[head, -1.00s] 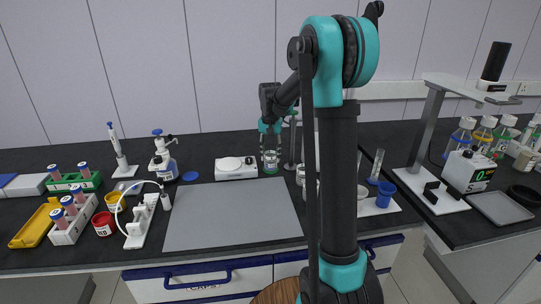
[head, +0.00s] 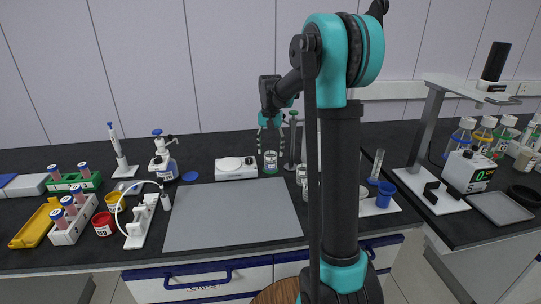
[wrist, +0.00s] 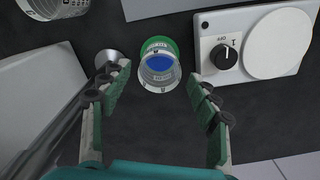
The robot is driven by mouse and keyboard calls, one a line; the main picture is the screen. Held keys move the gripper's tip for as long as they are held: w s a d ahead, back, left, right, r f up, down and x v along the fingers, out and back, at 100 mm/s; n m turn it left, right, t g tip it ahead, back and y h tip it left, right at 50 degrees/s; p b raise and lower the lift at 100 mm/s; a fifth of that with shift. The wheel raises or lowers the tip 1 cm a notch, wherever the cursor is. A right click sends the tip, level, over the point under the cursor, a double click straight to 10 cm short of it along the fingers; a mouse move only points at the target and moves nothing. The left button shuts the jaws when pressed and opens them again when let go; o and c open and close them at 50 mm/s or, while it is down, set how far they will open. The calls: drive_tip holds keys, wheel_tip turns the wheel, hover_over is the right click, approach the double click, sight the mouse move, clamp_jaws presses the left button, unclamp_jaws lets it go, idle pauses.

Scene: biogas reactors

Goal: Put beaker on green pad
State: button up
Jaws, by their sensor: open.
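The beaker (wrist: 160,76) is a small clear vessel with blue showing inside, seen from above in the wrist view. The green pad (wrist: 159,45) shows as a green edge at its far side; the beaker appears to stand on it, hiding most of it. In the head view the beaker (head: 270,161) stands upright at the back of the bench, right of the white balance. My gripper (head: 270,140) is open above the beaker, fingers apart and empty. In the wrist view the fingers of my gripper (wrist: 158,74) lie either side of the beaker without visible contact.
A white stirrer-like device (head: 236,168) with a dial stands close left of the beaker. A metal stand (head: 292,150) is close on its right. A grey mat (head: 232,214) lies clear in front. A blue disc (head: 190,176) lies further left.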

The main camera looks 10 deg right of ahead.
wheel_tip(320, 180, up, 10)
drive_tip(key=shift+f, duration=0.25)
idle(0.3)
